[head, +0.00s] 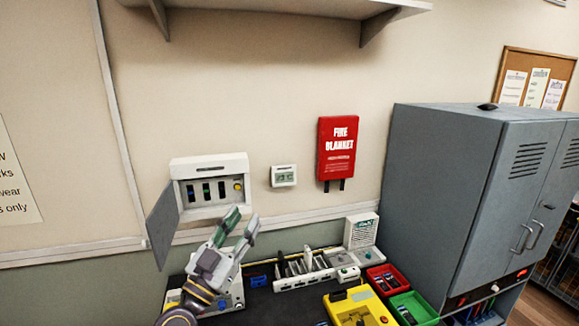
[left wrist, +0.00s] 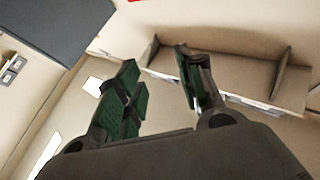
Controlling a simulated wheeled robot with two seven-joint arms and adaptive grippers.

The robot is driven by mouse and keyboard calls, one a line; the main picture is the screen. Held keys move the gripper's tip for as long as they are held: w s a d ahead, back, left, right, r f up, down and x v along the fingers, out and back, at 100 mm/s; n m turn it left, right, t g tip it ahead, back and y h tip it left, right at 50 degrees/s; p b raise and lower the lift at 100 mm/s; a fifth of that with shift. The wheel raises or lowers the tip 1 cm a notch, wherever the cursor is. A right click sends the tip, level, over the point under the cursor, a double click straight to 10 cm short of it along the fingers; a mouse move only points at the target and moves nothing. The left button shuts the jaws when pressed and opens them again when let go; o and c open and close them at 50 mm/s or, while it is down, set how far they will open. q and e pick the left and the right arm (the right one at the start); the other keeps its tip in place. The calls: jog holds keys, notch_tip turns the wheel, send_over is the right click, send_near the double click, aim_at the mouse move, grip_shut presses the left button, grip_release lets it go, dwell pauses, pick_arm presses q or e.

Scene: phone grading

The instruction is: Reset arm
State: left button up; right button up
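My left gripper (head: 238,228) is raised over the left part of the bench, pointing up in front of the wall. Its two green-padded fingers are apart with nothing between them. In the left wrist view the same gripper (left wrist: 160,95) shows its fingers spread and empty, with the wall and shelf behind. My right gripper is in neither view.
An open wall box (head: 209,167) is behind my left gripper. A rack (head: 303,279), yellow device (head: 358,310), red bin (head: 383,277) and green bin (head: 413,307) crowd the dark bench. A grey cabinet (head: 450,190) stands right; a shelf (head: 290,8) hangs above.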

pick_arm(q)
jog(key=s+f+g+y, duration=0.2)
jog(key=s+f+g, duration=0.25)
jog(key=f, duration=0.75)
jog(key=s+f+g+y, duration=0.1)
jog(key=s+f+g, duration=0.35)
jog(key=f, duration=0.75)
jog(key=s+a+f+n+g+y, duration=0.6)
jog(key=s+a+f+g+y, duration=0.2)
jog(key=s+a+f, duration=0.5)
notch_tip(320, 180, down, 36)
jog(key=s+d+g+b, duration=0.1)
jog(key=s+b, duration=0.1)
jog(key=s, duration=0.1)
jog(key=s+a+f+b, duration=0.1)
jog(key=s+a+f, duration=0.1)
jog(key=s+f, duration=0.8)
jog(key=s+a+f+g+b, duration=0.1)
jog(key=s+f, duration=1)
jog(key=shift+s+a+f+m, duration=0.25)
jog(key=shift+s+a+m, duration=0.1)
jog(key=shift+s+m, duration=0.05)
